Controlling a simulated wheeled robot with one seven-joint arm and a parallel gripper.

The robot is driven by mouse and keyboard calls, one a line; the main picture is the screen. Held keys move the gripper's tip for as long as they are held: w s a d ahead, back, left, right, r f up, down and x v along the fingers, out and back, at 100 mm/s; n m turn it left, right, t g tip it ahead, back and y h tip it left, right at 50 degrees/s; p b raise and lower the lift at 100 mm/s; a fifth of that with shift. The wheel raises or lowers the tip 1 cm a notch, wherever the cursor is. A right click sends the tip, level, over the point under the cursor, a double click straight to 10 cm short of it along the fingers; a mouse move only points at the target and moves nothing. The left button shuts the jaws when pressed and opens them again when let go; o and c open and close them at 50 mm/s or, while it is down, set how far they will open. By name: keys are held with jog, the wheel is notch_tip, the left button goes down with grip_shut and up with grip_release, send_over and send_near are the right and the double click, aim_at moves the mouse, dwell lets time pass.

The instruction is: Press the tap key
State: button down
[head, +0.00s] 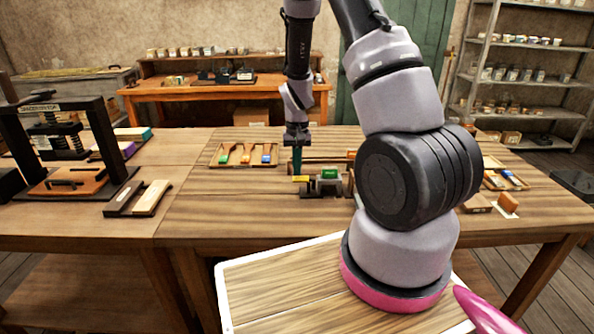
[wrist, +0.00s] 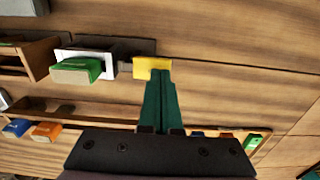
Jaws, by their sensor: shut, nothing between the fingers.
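A small dark device (head: 311,190) stands on the middle of the wooden table. It carries a yellow key-like tab (head: 301,179) at its left and a green block (head: 330,173) on a grey body at its right. No label tells which part is the tap key. My gripper (head: 297,171) points down with its dark green fingers shut and empty, right at the yellow tab. In the wrist view the fingertips (wrist: 159,74) overlap the edge of the yellow tab (wrist: 148,63); I cannot tell whether they touch it. The green block (wrist: 75,70) sits beside it in a white frame.
A tray (head: 226,162) of coloured-ended tools lies behind and left of my gripper. Small blocks (head: 508,202) lie at the right. The table front left of the device is clear.

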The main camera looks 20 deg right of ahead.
aim_at(295, 179)
jog(key=shift+f, duration=0.4)
jog(key=shift+a+f+h, duration=0.25)
jog(key=shift+f+h, duration=0.35)
jog(key=shift+s+a+f, duration=0.15)
jog(key=shift+a+f, duration=0.05)
jog(key=shift+f, duration=0.25)
jog(key=shift+r, duration=0.2)
jog(key=w+a+r, duration=0.2)
jog(key=a+r, duration=0.2)
jog(key=r, duration=0.9)
jog(key=shift+a+r, duration=0.2)
jog(key=shift+r, duration=0.15)
